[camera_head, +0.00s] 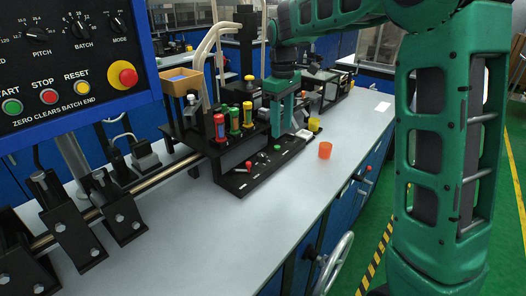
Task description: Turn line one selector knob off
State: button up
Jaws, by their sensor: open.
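My gripper (281,128) points down over a black stepped fixture (283,157) on the grey bench, right of its coloured cylinders. Its fingertips are small here and I cannot tell whether they touch anything. No label reading "line one" is legible. The control panel (60,75) at upper left bears black rotary knobs marked pitch (36,33), batch (80,30) and mode (117,24).
Red, green and yellow cylinders (234,122) stand on the fixture. An orange cup (325,150) and a yellow cup (314,124) stand to its right. Black rail brackets (75,225) fill the near left. The bench (215,240) is clear in front; a handwheel (334,262) juts from its side.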

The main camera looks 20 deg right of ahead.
aim_at(261, 154)
jog(key=w+a+f+n, duration=0.1)
jog(key=w+a+n, duration=0.1)
jog(key=w+a, duration=0.3)
notch_tip(261, 154, down, 11)
jog(key=shift+r, duration=0.1)
jog(key=shift+c, duration=0.3)
